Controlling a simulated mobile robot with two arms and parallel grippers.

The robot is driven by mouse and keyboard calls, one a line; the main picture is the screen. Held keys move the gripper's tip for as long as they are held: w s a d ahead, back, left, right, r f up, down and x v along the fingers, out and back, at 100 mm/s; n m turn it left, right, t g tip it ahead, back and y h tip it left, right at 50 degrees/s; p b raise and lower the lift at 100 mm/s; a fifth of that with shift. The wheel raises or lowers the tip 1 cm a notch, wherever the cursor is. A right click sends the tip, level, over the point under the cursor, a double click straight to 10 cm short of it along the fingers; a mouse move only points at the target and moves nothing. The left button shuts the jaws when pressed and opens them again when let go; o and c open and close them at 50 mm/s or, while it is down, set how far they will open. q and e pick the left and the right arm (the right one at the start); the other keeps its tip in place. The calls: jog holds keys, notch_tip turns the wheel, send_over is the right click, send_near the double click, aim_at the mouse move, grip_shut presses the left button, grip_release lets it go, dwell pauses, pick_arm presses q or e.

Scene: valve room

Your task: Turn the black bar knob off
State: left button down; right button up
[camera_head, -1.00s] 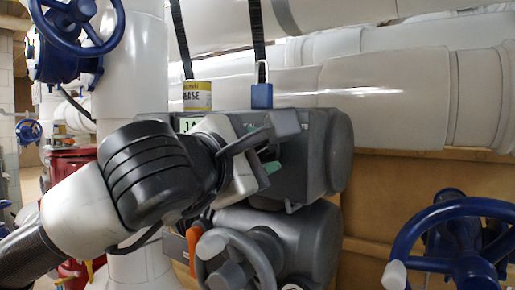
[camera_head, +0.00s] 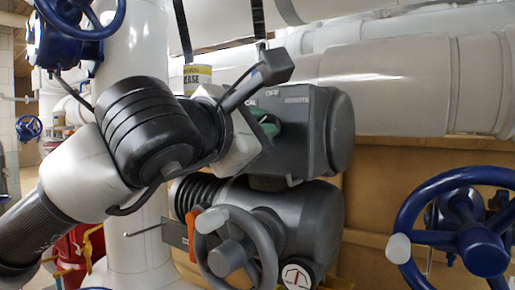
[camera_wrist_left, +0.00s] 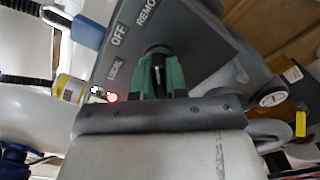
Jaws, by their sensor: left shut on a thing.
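The black bar knob (camera_wrist_left: 158,74) is on the face of a dark grey control box (camera_head: 338,130), below the printed words LOCAL, OFF and REMOTE. My left gripper (camera_wrist_left: 158,82) is shut on the knob, with one green fingertip on each side of the bar. The wrist view does not clearly show which word the knob points to. In the head view my left gripper (camera_head: 267,127) is tilted at the box face and hides the knob. My right gripper is in neither view.
A grey handwheel (camera_head: 228,250) is below the box, with an orange lever (camera_head: 193,232) beside it. A blue handwheel (camera_head: 405,212) is at the right. A yellow and white grease can (camera_head: 197,77) is behind my arm. A blue padlock (camera_wrist_left: 88,32) hangs near the box.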

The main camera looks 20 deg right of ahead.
pick_arm(q)
jog(key=n+b, duration=0.3)
jog(key=b, duration=0.2)
jog(key=n+b, duration=0.2)
jog(key=shift+f+n, duration=0.3)
jog(key=n+b, duration=0.2)
jog(key=b, duration=0.1)
jog(key=shift+r+n, duration=0.15)
jog(key=shift+n, duration=0.25)
jog(key=shift+r+n+b, duration=0.1)
jog(key=shift+n+b, duration=0.35)
jog(key=shift+n, duration=0.35)
jog(key=shift+r, duration=0.1)
jog(key=c, duration=1.1)
grip_release()
jog(key=shift+c, duration=0.2)
